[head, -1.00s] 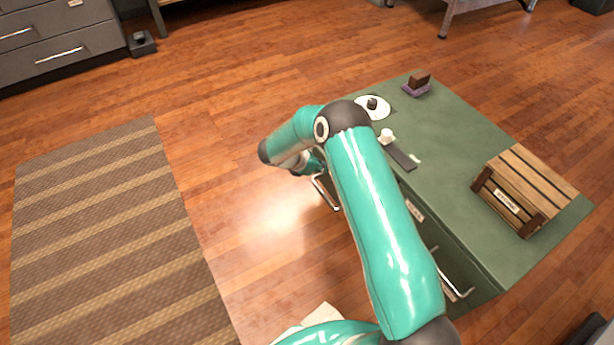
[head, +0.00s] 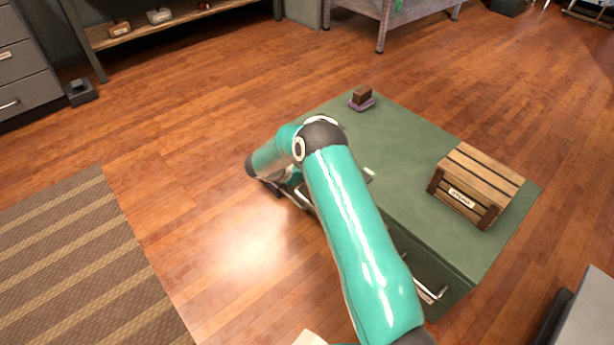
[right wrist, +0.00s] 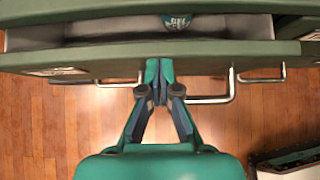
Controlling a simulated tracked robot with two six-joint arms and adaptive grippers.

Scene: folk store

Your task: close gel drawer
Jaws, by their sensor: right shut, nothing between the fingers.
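The green cabinet (head: 400,150) stands right of centre in the head view. In the right wrist view a drawer is open, its green front (right wrist: 225,57) crossing the picture and its grey inside (right wrist: 110,28) showing behind. A dark teal item with white lettering (right wrist: 178,21) lies in it, partly hidden. My right gripper (right wrist: 160,75) is shut and empty, its fingertips at the drawer front; I cannot tell whether they touch. A U-shaped handle (right wrist: 212,101) shows just right of the fingers. In the head view my arm hides most of the drawer side. My left gripper is out of view.
A wooden crate (head: 479,180) and a brown block on a purple base (head: 361,98) stand on the cabinet top. A striped rug (head: 75,260) lies at the left. Wood floor is clear between rug and cabinet. A grey object (head: 585,315) stands at lower right.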

